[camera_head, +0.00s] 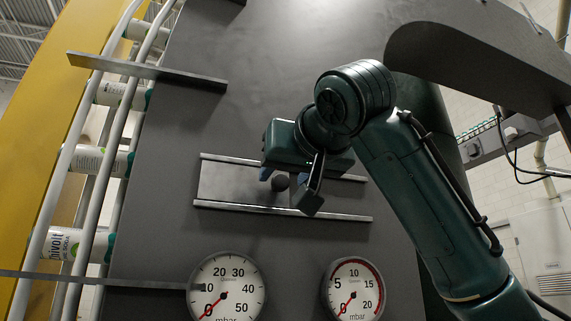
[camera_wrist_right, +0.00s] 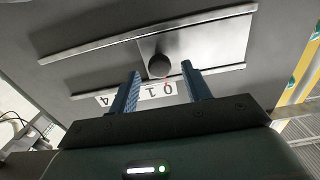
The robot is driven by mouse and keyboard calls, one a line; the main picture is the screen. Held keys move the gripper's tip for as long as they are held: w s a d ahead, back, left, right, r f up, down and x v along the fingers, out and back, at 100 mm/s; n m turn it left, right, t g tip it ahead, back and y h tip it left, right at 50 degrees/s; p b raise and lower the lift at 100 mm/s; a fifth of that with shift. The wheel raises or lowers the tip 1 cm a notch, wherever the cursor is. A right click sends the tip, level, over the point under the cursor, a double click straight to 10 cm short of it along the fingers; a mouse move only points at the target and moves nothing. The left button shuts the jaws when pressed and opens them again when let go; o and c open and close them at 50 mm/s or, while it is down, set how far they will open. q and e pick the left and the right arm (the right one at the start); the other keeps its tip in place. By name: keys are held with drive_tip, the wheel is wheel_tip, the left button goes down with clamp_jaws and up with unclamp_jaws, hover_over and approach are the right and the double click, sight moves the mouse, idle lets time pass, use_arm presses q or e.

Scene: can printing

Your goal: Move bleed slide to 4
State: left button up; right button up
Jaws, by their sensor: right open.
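The bleed slide is a metal plate between two horizontal rails (camera_head: 240,208) on the dark grey machine panel. Its round dark knob (camera_head: 280,183) sticks out; it also shows in the right wrist view (camera_wrist_right: 159,66). A white number scale (camera_wrist_right: 150,93) lies beside the plate, with 0, 1 and 4 legible and a small red mark near the 0. My right gripper (camera_head: 290,182) is open at the slide, its two blue fingers (camera_wrist_right: 161,69) on either side of the knob with gaps visible. Whether the fingertips reach past the knob is unclear. My left gripper is not in view.
Two round gauges, a left one (camera_head: 225,288) and a right one (camera_head: 354,290), sit below the rails. A dark curved housing (camera_head: 470,50) overhangs at the upper right. A flat bar (camera_head: 145,70) juts out at the upper left.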

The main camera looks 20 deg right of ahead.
drive_tip(key=shift+w, duration=0.55)
clamp_jaws()
drive_tip(key=shift+s, duration=0.1)
